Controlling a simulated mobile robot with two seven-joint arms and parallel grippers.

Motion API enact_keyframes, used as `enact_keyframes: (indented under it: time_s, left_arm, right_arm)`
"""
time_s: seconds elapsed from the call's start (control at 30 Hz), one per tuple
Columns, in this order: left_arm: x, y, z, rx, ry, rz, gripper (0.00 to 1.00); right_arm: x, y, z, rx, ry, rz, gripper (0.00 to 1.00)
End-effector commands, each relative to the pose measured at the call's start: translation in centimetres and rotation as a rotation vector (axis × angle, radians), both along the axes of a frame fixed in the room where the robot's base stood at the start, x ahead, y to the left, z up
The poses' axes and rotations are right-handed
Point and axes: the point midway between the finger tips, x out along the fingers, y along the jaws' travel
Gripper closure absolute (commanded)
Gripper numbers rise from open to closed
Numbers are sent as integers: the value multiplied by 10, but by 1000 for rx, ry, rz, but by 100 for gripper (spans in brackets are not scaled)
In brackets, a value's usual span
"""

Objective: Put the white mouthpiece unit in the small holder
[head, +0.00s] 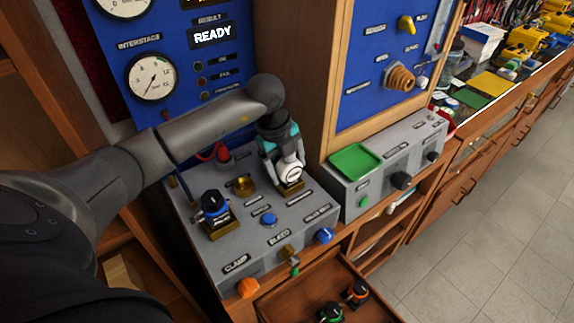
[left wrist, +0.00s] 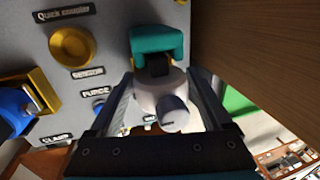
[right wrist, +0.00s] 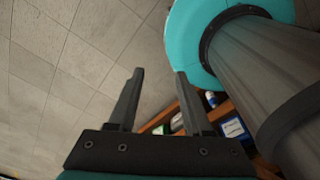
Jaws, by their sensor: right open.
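The white mouthpiece unit (head: 291,172) is at the right rear of the grey bench panel, directly over a small square brass holder (head: 290,187). I cannot tell how deep it sits in it. My left gripper (head: 284,158) reaches down over the unit. In the left wrist view the white body (left wrist: 160,97) lies between both fingers, which appear shut on it, with a teal and black part (left wrist: 156,42) beyond. My right gripper (right wrist: 157,75) is open and empty above the tiled floor, away from the bench.
A round brass cup (head: 244,186) and a blue-topped unit in a brass holder (head: 213,213) stand left of the white unit. A green tray (head: 355,162) sits on the box to the right. The open drawer (head: 325,290) below holds two dark units. A wooden cabinet side rises close behind.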

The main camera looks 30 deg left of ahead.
Motion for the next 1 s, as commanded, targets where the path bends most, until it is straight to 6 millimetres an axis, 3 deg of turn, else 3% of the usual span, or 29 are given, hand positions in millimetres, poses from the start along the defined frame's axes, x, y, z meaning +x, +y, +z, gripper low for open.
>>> enact_keyframes:
  time_s: [0.13,0.47,1.0]
  left_arm:
    - [0,0,0,0,0,0,0]
    - [0,1,6,0,-2,0,0]
    - [-20,9,105,0,-4,1,0]
  right_arm:
    - [-1,0,0,1,2,-1,50]
    - [-2,1,2,1,3,-2,50]
    - [-2,1,5,1,2,-3,50]
